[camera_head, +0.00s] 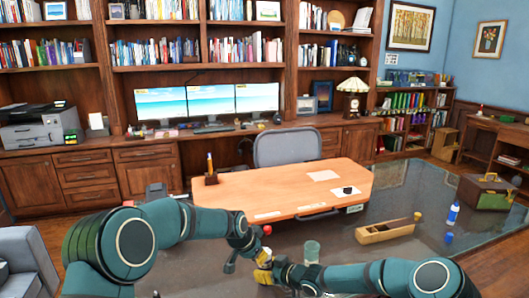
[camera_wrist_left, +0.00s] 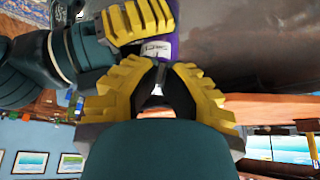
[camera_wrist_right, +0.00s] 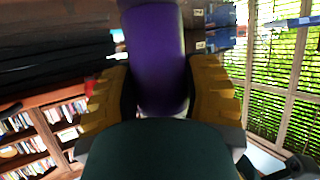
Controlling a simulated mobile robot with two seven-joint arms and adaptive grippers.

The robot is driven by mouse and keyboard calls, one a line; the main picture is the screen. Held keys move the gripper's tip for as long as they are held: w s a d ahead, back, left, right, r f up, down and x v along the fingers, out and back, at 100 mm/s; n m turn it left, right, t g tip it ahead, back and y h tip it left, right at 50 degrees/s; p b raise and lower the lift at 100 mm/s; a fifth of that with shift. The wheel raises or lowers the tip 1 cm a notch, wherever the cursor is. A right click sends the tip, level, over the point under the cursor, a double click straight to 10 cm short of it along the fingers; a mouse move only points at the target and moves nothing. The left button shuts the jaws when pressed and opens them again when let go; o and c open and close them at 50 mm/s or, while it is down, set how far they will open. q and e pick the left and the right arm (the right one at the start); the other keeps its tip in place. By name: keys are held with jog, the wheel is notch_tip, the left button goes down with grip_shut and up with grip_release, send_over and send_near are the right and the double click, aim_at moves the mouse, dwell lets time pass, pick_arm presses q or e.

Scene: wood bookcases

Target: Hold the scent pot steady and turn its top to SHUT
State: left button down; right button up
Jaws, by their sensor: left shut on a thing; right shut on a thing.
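The scent pot shows as a purple rounded body in the right wrist view (camera_wrist_right: 156,55), between the yellow fingers of my right gripper (camera_wrist_right: 158,90). In the left wrist view a purple part and a pale band with dark lettering (camera_wrist_left: 155,47) show beside the right gripper's yellow fingers (camera_wrist_left: 138,20). My left gripper (camera_wrist_left: 158,82) is shut at the pot's end, against its top, which its fingers mostly hide. I cannot read the top's setting. In the head view my right gripper (camera_head: 263,262) and left gripper (camera_head: 245,243) meet close together and hide the pot.
A clear glass (camera_head: 311,251) stands just right of the grippers on the dark tabletop. A wooden box (camera_head: 388,231), a blue bottle (camera_head: 453,214) and a toolbox (camera_head: 486,192) are farther right. A small red ball (camera_head: 267,230) shows just behind the grippers. The desk (camera_head: 280,190) lies beyond.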

pick_arm(q)
jog(key=shift+a, duration=0.15)
pick_arm(e)
jog(key=shift+a, duration=0.1)
pick_arm(q)
notch_tip(320, 180, up, 6)
jog(key=shift+s+a, duration=0.2)
dwell(0.8)
pick_arm(e)
jog(key=o, duration=1.3)
